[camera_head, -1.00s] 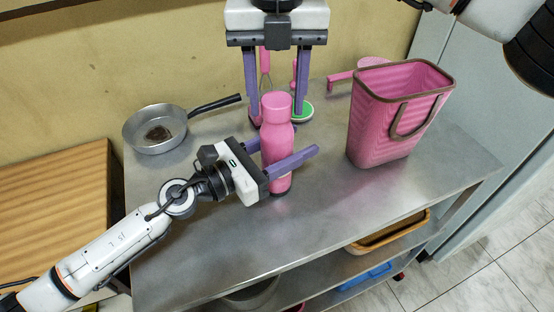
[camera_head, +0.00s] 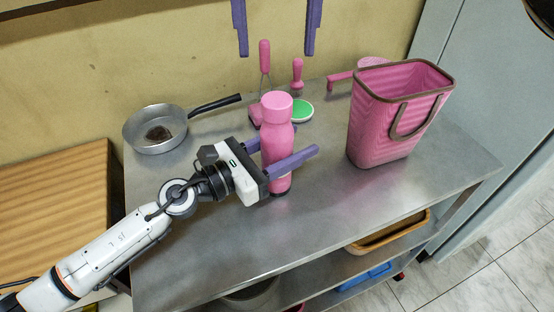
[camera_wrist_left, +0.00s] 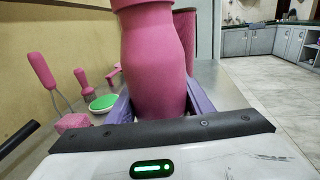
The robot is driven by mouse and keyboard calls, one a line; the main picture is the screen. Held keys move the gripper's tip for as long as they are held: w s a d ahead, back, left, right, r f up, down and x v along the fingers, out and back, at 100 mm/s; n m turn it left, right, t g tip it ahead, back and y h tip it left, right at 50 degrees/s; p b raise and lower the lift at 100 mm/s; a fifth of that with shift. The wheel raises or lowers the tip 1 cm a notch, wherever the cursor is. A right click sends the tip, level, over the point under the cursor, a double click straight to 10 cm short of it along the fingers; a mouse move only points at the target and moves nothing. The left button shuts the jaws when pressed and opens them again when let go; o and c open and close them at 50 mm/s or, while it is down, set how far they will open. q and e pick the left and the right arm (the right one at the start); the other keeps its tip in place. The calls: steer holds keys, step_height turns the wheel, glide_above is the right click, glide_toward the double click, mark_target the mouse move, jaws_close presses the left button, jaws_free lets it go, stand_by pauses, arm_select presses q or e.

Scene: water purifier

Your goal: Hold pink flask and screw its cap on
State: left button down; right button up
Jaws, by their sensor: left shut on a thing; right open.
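The pink flask (camera_head: 277,148) stands upright on the metal table, with its pink cap (camera_head: 276,101) on its top. I cannot tell how tight the cap is. My left gripper (camera_head: 281,162) is shut around the flask's body from the left, one finger on each side. In the left wrist view the flask (camera_wrist_left: 155,65) fills the middle between the fingers, and its top is cut off by the frame. My right gripper (camera_head: 276,50) is open and empty, high above and behind the flask at the top edge, clear of the cap.
A pan (camera_head: 155,130) with dark contents lies at the left. A pink basket (camera_head: 392,125) stands at the right. The table front (camera_head: 340,215) is clear.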

mark_target(263, 159)
steer(key=shift+r, duration=0.8)
arm_select(q)
steer(key=c, duration=0.8)
jaws_free()
steer(key=shift+a, duration=0.1)
arm_select(e)
steer(key=shift+f, duration=0.1)
arm_select(q)
steer(key=b+v, duration=0.3)
steer(key=v, duration=0.6)
steer(key=shift+s+a+f, duration=0.1)
steer(key=shift+s+f, duration=0.05)
steer(key=shift+f, duration=0.05)
arm_select(e)
step_height(263, 159, down, 3)
arm_select(q)
steer(key=shift+s+a+r, duration=0.2)
steer(key=shift+a, duration=0.15)
